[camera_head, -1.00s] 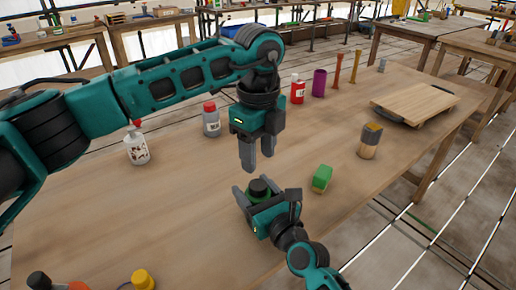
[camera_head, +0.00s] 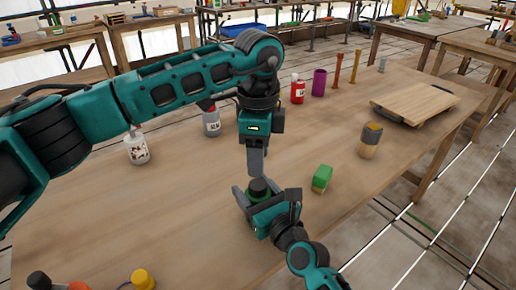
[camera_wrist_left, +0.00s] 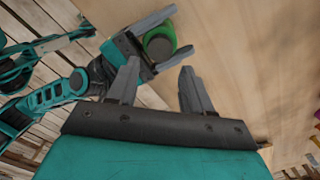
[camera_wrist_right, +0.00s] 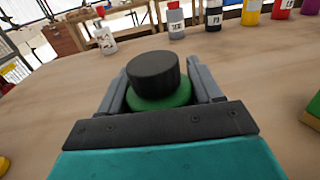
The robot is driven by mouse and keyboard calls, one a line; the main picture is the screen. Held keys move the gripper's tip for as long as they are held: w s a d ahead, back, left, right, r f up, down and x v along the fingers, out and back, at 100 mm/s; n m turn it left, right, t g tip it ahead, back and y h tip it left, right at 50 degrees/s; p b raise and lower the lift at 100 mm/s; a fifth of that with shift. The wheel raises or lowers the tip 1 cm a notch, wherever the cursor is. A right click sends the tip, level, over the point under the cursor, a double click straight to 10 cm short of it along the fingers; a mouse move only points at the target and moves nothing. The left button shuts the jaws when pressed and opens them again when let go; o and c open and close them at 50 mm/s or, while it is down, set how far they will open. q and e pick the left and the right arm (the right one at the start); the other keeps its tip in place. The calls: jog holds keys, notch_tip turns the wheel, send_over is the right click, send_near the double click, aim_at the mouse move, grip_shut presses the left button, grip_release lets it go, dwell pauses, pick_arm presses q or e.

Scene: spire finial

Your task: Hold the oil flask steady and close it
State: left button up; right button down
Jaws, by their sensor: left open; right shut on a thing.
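The green oil flask (camera_head: 252,200) stands on the table with a black cap (camera_head: 259,187) on its top. I cannot tell whether the cap is tight. My right gripper (camera_head: 264,205) is shut on the flask, one finger on each side. In the right wrist view the cap (camera_wrist_right: 154,70) looks about level above the green shoulder (camera_wrist_right: 160,101). My left gripper (camera_head: 257,166) points down just above the cap. In the left wrist view its two fingers (camera_wrist_left: 158,84) are apart with nothing between them, and the cap (camera_wrist_left: 159,44) shows beyond them.
A green block (camera_head: 322,178) stands right of the flask, with a grey-topped wooden cylinder (camera_head: 370,141) farther right. A white bottle (camera_head: 138,149), a grey bottle (camera_head: 212,121) and a red bottle (camera_head: 298,91) stand behind. A board (camera_head: 416,103) lies at the far right.

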aim_at(258, 184)
pick_arm(q)
notch_tip(258, 184, down, 7)
dwell(0.3)
jog(key=c, duration=0.9)
jog(key=m, duration=1)
jog(key=o, duration=1.2)
